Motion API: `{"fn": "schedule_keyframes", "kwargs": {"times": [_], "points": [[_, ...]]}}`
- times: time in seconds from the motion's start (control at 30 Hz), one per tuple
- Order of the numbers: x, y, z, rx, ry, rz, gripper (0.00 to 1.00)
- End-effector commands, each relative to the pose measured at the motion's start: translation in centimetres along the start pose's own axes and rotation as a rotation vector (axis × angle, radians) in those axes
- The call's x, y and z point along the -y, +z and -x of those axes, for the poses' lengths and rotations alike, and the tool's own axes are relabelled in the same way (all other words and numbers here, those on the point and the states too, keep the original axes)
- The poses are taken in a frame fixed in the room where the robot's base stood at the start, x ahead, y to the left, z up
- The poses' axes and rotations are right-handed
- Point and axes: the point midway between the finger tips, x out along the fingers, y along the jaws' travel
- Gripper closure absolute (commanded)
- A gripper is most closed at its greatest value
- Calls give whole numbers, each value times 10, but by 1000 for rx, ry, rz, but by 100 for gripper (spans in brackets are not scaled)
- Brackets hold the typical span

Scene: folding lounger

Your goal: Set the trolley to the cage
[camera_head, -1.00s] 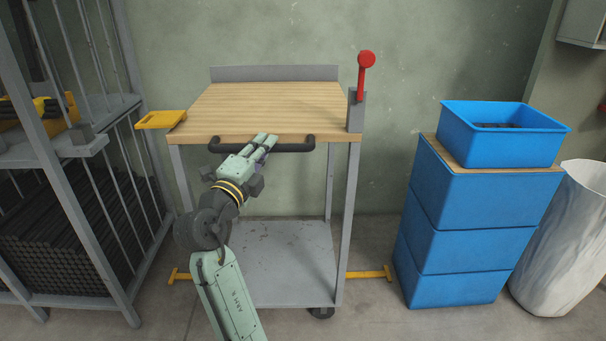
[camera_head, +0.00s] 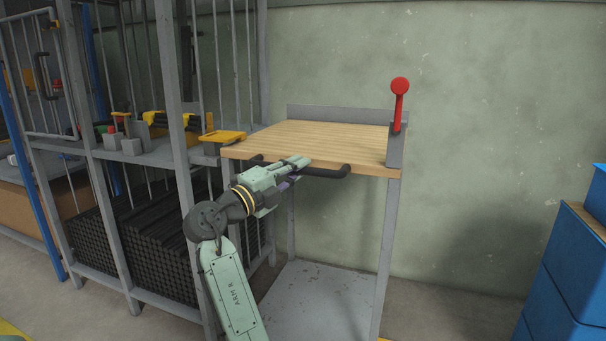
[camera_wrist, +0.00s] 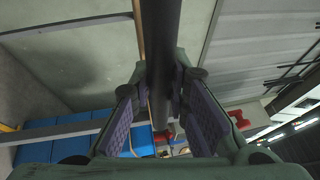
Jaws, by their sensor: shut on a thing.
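The trolley has a wooden top (camera_head: 320,138), a black handle (camera_head: 325,172) along its front edge, a lower grey shelf (camera_head: 315,300) and a red-knobbed lever (camera_head: 399,95) at its right corner. A yellow plate (camera_head: 222,136) sticks out from its left side. My gripper (camera_head: 300,165) is shut on the handle. In the wrist view the dark handle bar (camera_wrist: 162,45) runs between the purple-padded fingers (camera_wrist: 160,95). The grey barred cage (camera_head: 168,75) stands at left. The yellow plate appears close to the cage's near post; contact cannot be told.
The cage's lower bay holds dark stacked bars (camera_head: 145,240), and yellow and black items sit on its shelf (camera_head: 150,152). Blue bins (camera_head: 570,275) stand at the far right. Open floor lies between trolley and bins, with a green wall (camera_head: 480,120) behind.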

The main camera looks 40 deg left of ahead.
Motion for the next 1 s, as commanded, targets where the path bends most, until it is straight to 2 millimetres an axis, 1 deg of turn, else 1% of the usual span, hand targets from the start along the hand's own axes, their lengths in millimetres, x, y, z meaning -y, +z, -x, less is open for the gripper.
{"fn": "schedule_keyframes", "kwargs": {"times": [0.03, 0.23, 0.27, 0.57, 0.87, 0.97, 1.0], "points": [[1, 4, 1, 10, -2, -2, 100], [1, 4, 1, 13, -3, -1, 100], [1, 5, 1, 14, -3, -1, 83], [1, 3, 0, 9, -2, 0, 64], [0, 2, 1, 7, -1, 0, 64], [0, 3, 8, 9, -2, 1, 64], [0, 2, 14, 9, -2, 1, 64]]}}
